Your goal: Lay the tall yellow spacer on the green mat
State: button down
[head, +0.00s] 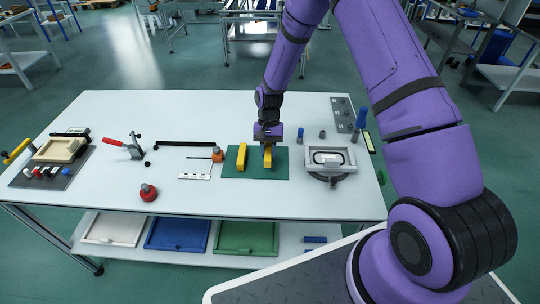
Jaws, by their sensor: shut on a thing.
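The green mat (255,172) lies flat near the middle of the white table. My gripper (267,147) points down over the right half of the mat. It is shut on a yellow spacer (267,160), whose upper part is partly hidden by the gripper. I cannot tell whether this spacer touches the mat or is just above it. A second yellow spacer (242,157) is on the left half of the mat, apart from the first. I cannot tell from this view which of the two is taller.
A grey framed fixture (344,158) stands right of the mat. An orange-handled tool (218,154) and a white marked strip (194,177) lie to the left. A red knob (148,192) and a red-handled clamp (125,145) are farther left. The table front beside the mat is clear.

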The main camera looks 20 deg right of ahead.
aim_at(270, 155)
jog(key=shift+w+d+f, duration=0.1)
jog(key=shift+w+d, duration=0.4)
jog(key=shift+f, duration=1.75)
jog(key=c, duration=0.9)
grip_release()
jog(key=shift+f, duration=0.1)
jog(key=v, duration=1.2)
jog(key=shift+w, duration=0.1)
